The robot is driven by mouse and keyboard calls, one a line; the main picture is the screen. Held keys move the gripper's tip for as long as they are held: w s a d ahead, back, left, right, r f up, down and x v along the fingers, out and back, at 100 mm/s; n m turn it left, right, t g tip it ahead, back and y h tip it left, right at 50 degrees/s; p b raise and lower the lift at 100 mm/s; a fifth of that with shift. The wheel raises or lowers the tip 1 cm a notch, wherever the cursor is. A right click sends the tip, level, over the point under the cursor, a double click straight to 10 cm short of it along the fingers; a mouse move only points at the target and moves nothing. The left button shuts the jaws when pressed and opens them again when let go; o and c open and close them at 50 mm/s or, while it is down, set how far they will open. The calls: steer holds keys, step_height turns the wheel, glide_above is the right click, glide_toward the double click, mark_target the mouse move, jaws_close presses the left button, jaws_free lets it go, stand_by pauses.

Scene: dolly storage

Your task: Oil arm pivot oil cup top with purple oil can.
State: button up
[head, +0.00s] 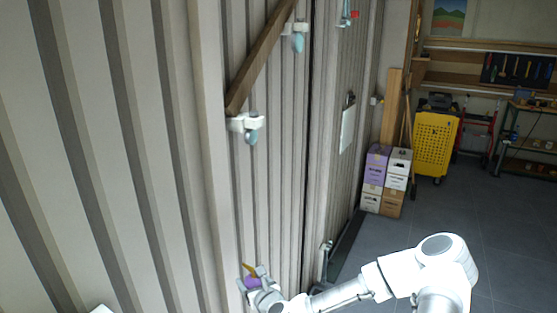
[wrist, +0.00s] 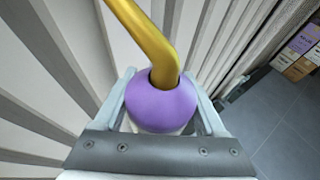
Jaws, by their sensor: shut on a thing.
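The purple oil can (wrist: 160,108) has a curved gold spout that rises to the upper left in the wrist view. My gripper (wrist: 162,90) is shut on it, with one finger on each side. In the head view the oil can (head: 252,283) and my gripper (head: 258,279) are low, beside the corrugated wall. A wooden arm (head: 262,58) slants up the wall. A pale bracket with a teal-grey rounded part (head: 252,136) is at its lower end, and a similar upper bracket (head: 298,38) is near its upper end. I cannot tell which part is the oil cup top. Both brackets are well above the can.
The corrugated wall (head: 130,150) fills the left. A clipboard (head: 347,128) hangs farther back. Stacked boxes (head: 385,180), a yellow crate (head: 435,143) and a workbench (head: 530,130) stand behind. The grey floor (head: 510,240) at right is open.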

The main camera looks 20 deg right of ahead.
steer(key=w+d+r+p, duration=0.4)
steer(key=w+d+r, duration=0.65)
steer(key=r, duration=0.35)
steer(key=w+d+r+n+y+p, duration=0.1)
steer(key=d+r+p, duration=0.1)
steer(key=r, duration=1)
steer(key=w+d+r+n+y+p, duration=0.1)
steer(key=w+d+r+y+p, duration=0.1)
steer(key=r, duration=1.1)
steer(key=shift+w+d+r+n, duration=0.25)
steer(key=shift+d+r+n, duration=0.05)
steer(key=shift+d, duration=0.05)
